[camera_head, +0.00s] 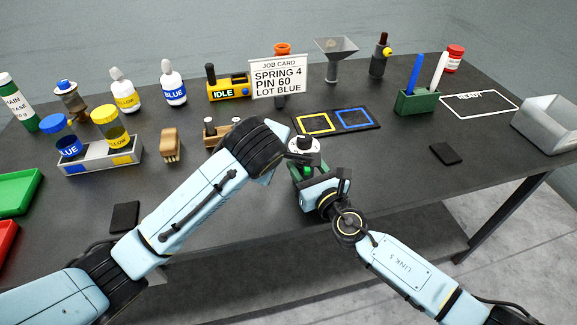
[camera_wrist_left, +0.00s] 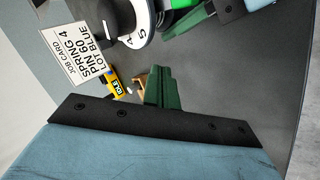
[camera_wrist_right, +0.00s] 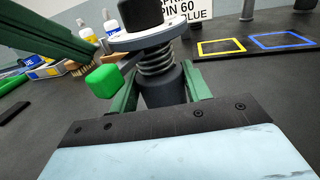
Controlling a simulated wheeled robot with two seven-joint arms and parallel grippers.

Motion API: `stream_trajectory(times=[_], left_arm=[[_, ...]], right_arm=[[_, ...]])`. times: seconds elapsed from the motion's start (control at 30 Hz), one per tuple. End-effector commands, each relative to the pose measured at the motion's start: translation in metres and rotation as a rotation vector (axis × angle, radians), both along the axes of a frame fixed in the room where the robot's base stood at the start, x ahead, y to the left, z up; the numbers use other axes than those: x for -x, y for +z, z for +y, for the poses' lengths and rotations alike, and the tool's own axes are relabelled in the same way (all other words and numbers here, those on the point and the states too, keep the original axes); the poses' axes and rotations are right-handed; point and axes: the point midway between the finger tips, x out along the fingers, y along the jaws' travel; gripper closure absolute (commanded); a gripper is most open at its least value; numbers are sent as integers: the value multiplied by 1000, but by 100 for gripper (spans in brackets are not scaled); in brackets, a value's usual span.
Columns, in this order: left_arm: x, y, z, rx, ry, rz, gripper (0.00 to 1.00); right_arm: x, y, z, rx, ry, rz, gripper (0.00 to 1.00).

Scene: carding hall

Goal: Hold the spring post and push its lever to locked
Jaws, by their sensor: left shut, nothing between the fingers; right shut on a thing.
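The spring post (camera_head: 303,146) stands on the table in front of the job card, with a white numbered dial on top. In the right wrist view its coil spring and dark body (camera_wrist_right: 160,82) sit between the green fingers of my right gripper (camera_wrist_right: 162,92), which is shut on it. A bright green lever end (camera_wrist_right: 103,81) sticks out to the left of the post. My left gripper (camera_wrist_left: 160,88) is shut and empty. Its dark green fingertips appear close to the lever end in the right wrist view; I cannot tell whether they touch. The dial (camera_wrist_left: 135,22) shows near them in the left wrist view.
The job card (camera_head: 278,76) reads SPRING 4, PIN 60, LOT BLUE. A wooden brush (camera_head: 170,145) and a small wooden block with pegs (camera_head: 220,134) lie left of the post. A mat with yellow and blue squares (camera_head: 335,121) lies behind right. The right front table is mostly clear.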

Motion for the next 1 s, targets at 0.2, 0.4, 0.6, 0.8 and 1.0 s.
stream_trajectory(times=[0.2,0.4,0.6,0.8,1.0], left_arm=[[3,-24,20,249,-1,228,100],[13,-30,34,504,-3,419,100],[27,-29,50,769,-19,597,100],[37,-14,71,1049,-40,716,100],[39,7,92,1257,-56,760,100]], right_arm=[[0,-1,0,0,1,1,93],[0,-1,0,0,1,1,93],[1,-1,0,0,1,1,93],[1,-1,0,0,1,1,93],[1,-1,0,0,1,2,93]])
